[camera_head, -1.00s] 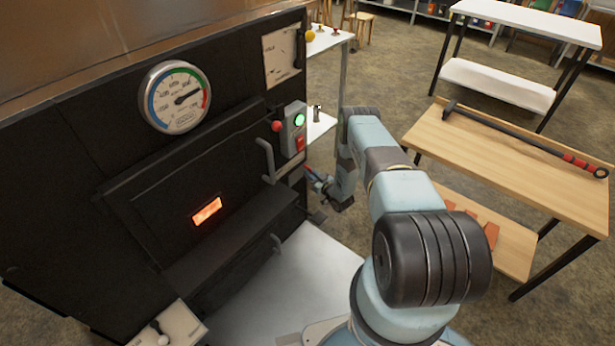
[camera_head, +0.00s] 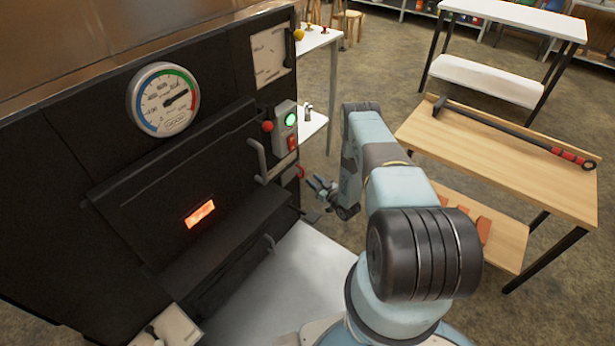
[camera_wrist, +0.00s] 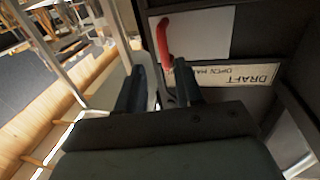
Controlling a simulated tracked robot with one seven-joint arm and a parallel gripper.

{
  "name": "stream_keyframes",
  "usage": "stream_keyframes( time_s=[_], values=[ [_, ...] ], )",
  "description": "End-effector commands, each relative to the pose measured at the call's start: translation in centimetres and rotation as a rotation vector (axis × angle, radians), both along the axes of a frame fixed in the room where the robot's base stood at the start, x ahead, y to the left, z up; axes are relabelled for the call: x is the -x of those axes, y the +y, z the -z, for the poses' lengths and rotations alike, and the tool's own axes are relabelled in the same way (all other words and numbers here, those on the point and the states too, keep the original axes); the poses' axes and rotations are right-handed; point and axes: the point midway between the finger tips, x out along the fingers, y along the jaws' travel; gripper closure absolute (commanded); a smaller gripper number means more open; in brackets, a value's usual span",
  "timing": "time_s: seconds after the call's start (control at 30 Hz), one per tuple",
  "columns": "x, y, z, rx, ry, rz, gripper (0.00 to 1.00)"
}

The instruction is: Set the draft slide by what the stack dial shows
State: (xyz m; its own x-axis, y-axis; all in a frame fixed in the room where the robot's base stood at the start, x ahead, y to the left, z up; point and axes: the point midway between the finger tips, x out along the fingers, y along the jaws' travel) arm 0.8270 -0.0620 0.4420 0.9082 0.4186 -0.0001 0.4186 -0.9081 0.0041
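The stack dial (camera_head: 163,99) is a round white gauge with blue, green and red bands on the black evaporator front. Its needle points right and slightly up, near where green meets red. The draft slide's red handle (camera_head: 301,172) is at the right edge of the front; in the wrist view the handle (camera_wrist: 163,38) stands by a pale plate, above a label (camera_wrist: 235,76) reading DRAFT. My gripper (camera_head: 322,187) is just right of the handle, apart from it. In the wrist view my gripper (camera_wrist: 158,84) has its fingers spread, with nothing seen between them.
A switch box (camera_head: 287,122) with green and red buttons and a grey door handle (camera_head: 264,165) are close to the left of my gripper. A plate with a black lever (camera_head: 271,55) is above. A wooden table (camera_head: 500,160) carrying a long tool stands to the right.

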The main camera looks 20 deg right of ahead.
Motion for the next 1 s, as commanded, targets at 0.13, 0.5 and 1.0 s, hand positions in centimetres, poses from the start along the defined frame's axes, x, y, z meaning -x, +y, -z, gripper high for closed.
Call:
stream_keyframes(
  time_s=[0.13,0.5,1.0],
  values=[
    [2.6,-1.3,0.1,0.0,0.002,0.002,0.64],
    [5.9,-2.7,0.1,-0.001,0.0,0.001,0.64],
    [6.0,-2.8,0.1,0.0,0.0,0.001,0.64]
  ],
)
